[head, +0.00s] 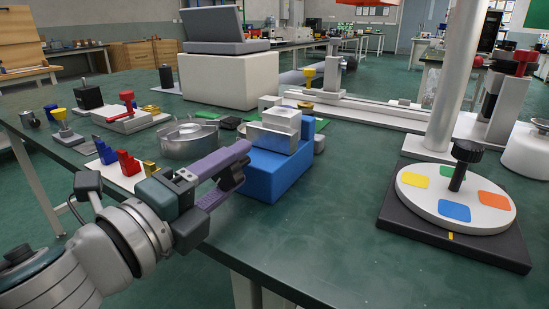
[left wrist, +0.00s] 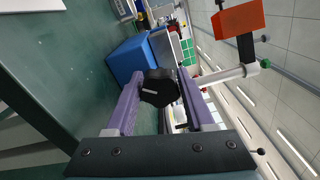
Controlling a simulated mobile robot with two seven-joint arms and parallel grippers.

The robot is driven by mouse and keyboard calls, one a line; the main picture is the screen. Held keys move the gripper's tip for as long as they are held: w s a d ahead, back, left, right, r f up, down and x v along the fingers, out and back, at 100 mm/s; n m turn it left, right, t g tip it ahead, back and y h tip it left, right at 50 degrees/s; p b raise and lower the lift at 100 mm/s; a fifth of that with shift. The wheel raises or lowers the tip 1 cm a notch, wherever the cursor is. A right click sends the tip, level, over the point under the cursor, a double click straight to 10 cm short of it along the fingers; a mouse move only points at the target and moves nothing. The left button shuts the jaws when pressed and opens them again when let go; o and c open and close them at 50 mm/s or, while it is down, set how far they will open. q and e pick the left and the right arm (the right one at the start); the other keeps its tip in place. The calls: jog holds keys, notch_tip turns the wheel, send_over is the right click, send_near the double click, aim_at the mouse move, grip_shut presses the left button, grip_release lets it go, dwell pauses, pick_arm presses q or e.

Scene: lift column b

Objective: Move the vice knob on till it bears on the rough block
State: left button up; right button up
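The vice is a blue body (head: 275,174) with light grey parts on top, standing on the green bench; it also shows in the left wrist view (left wrist: 127,58). A pale block (head: 284,118), apparently the rough block, sits on top among the grey jaws. Whether a jaw touches it I cannot tell. The dark vice knob (left wrist: 159,91), with a white mark, is between the purple fingers of my left gripper (left wrist: 159,78). The fingers appear to touch it on both sides. My right gripper is not in view.
A turntable (head: 455,205) with coloured patches and a black knob stands at the right. A round metal dish (head: 188,138) and small coloured pieces lie behind my left arm. A pale rail (head: 370,113) and post are at the back. The bench front is clear.

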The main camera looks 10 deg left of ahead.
pick_arm(q)
jog(key=o, duration=0.3)
jog(key=shift+o, duration=0.2)
jog(key=v, duration=1)
